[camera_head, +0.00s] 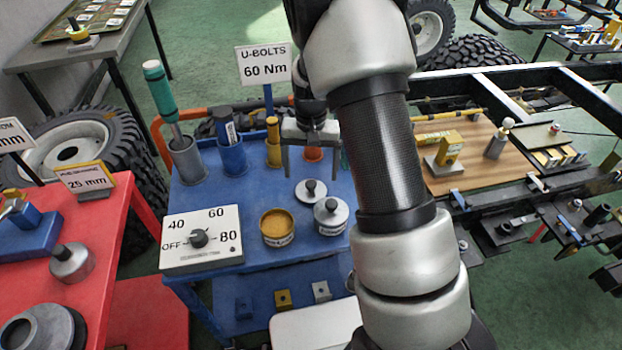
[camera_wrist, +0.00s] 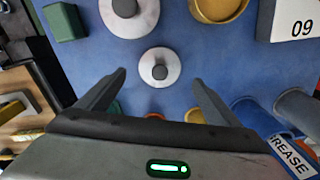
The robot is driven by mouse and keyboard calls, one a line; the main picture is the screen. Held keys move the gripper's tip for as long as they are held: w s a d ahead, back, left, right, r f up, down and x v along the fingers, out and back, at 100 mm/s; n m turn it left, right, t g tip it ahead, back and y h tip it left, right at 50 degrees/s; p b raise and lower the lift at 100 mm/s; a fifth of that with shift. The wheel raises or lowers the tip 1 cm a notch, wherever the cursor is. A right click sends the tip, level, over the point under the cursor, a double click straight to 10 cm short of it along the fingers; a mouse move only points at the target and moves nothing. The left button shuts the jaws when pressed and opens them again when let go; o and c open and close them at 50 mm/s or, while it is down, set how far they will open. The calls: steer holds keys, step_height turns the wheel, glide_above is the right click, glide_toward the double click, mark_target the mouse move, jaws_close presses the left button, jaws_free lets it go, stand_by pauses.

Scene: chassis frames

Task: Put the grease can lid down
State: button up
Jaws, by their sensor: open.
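A round silver lid (camera_head: 311,191) with a dark knob lies flat on the blue cart top, apart from the cans. It also shows in the wrist view (camera_wrist: 150,78), near the space between my fingertips. The open grease can (camera_head: 277,228), full of yellow-brown grease, stands nearer the front left of the lid. It is partly cut off in the wrist view (camera_wrist: 222,12). My gripper (camera_head: 310,172) is open and empty, pointing down by the lid. Its two fingers (camera_wrist: 160,76) are spread wide, and neither appears to touch the lid.
A lidded can (camera_head: 331,215) stands close to the lid at front right. A dial box (camera_head: 201,239) is at front left. Cups with tools (camera_head: 232,157) line the back edge below a U-bolts sign (camera_head: 264,64). A red bench (camera_head: 110,235) stands left.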

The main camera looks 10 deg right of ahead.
mark_target(311, 184)
steer(key=s+r+n+t, duration=0.1)
steer(key=s+r, duration=0.4)
steer(key=r, duration=0.6)
steer(key=s+r+n+t, duration=0.15)
steer(key=s+r, duration=0.35)
steer(key=r, duration=0.6)
steer(key=s+r+n+t, duration=0.1)
steer(key=s+r+t, duration=0.2)
steer(key=s, duration=1.2)
steer(key=shift+r, duration=1.15)
